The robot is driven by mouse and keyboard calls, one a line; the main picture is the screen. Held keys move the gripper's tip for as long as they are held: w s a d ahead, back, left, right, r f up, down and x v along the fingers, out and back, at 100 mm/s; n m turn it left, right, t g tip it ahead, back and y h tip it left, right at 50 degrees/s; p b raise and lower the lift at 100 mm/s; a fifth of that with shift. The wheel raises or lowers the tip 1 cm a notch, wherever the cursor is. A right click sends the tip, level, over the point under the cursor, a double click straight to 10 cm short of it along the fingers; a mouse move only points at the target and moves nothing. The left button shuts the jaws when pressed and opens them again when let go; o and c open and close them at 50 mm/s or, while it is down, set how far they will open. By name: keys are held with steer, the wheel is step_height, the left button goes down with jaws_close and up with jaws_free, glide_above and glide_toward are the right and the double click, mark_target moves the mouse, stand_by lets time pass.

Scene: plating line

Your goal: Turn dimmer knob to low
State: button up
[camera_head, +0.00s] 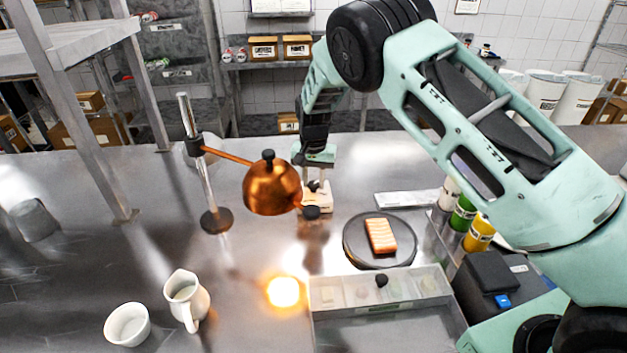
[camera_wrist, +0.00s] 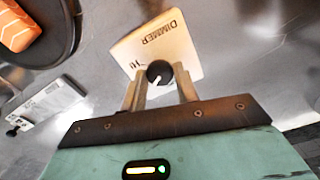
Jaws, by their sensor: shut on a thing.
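The dimmer box (camera_wrist: 165,35) is a cream block with "DIMMER" printed on it, in the wrist view. Its round black knob (camera_wrist: 159,73) has a white pointer mark and sits between the two fingers of my gripper (camera_wrist: 160,90). My gripper is shut on the knob. In the head view my gripper (camera_head: 318,178) reaches down to the dimmer box (camera_head: 322,203) on the steel counter, behind the copper lamp (camera_head: 271,187). The lamp's shade hangs from an arm on a post, and a bright warm spot shows on the counter below it.
A dark round plate (camera_head: 350,252) with a salmon piece (camera_head: 380,236) lies right of the lamp. A lidded clear-walled bin (camera_head: 345,305) stands in front. A white jug (camera_head: 187,300) and a white bowl (camera_head: 128,325) stand at front left. Bottles (camera_head: 463,213) stand at right.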

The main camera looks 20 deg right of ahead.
mark_target(314, 183)
stand_by(0.3)
steer(key=o, duration=1)
steer(key=shift+c, duration=0.2)
steer(key=shift+r, duration=0.1)
step_height(314, 183, up, 17)
steer(key=b, duration=0.4)
steer(key=shift+r, duration=0.15)
steer(key=shift+d, duration=0.1)
